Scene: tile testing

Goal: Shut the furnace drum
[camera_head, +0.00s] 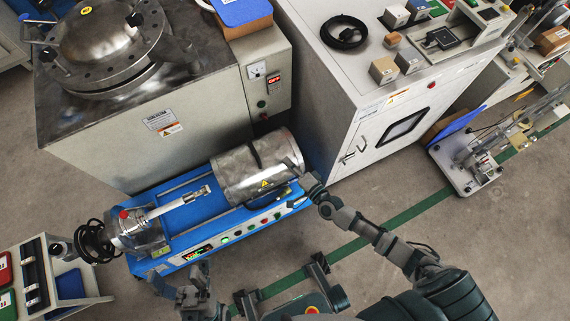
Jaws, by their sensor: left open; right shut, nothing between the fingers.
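The furnace drum (232,176) is a shiny metal cylinder with a yellow warning label, lying on a blue bench unit (180,247). A dark gap runs across its top. A dark handle shows at its front lower side. My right gripper (309,181) is shut and empty at the drum's right end, close to its front edge; whether it touches the drum I cannot tell. My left gripper (178,277) is open and empty in front of the bench unit, below its control panel and apart from the drum.
A metal rod assembly (178,203) lies left of the drum on the same bench. A large grey vessel cabinet (170,115) stands behind, and a white cabinet (395,120) at the right. A small side table (75,285) is at the lower left.

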